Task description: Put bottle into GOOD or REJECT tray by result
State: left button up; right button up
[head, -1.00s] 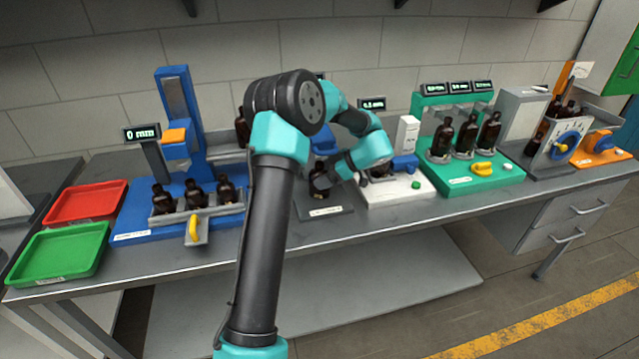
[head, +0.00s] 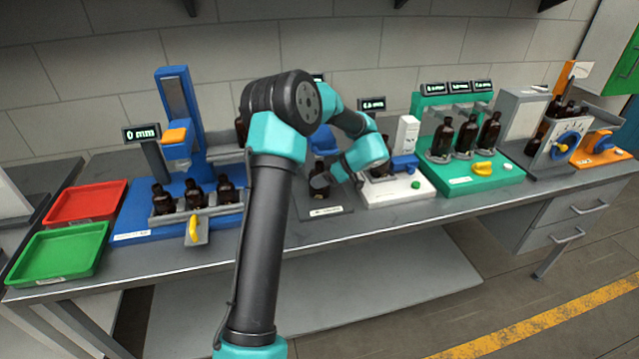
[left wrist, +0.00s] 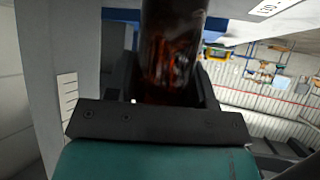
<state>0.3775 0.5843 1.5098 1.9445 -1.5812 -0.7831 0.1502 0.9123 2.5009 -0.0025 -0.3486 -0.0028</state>
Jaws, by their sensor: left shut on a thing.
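An amber bottle (head: 319,168) is upright at the dark grey plate (head: 325,213) in the middle of the bench. My left gripper (head: 326,182) is shut on it; whether its base clears the plate is hard to tell. In the left wrist view the brown bottle (left wrist: 172,50) stands between the two dark fingers (left wrist: 165,92). The red tray (head: 88,203) and the green tray (head: 58,253) lie empty at the bench's left end; any label wording is too small to read. My right gripper is not in view.
A blue station (head: 130,225) with several bottles and a "0 mm" display stands left of my arm. A white station (head: 405,192), a green station (head: 480,183) with 3 bottles and a grey dial device (head: 565,146) stand right. My forearm hides part of the bench.

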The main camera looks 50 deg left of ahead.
pick_arm(q)
jog(key=c, duration=0.5)
jog(key=shift+d+r, duration=0.15)
jog(key=shift+r, duration=0.7)
jog(key=s+d, duration=0.3)
jog(key=d, duration=0.2)
jog(key=s+d, duration=0.2)
jog(key=d, duration=0.3)
jog(key=s+d, duration=0.3)
jog(key=d, duration=0.2)
jog(key=shift+s+d+f, duration=0.1)
jog(key=shift+s+d, duration=0.2)
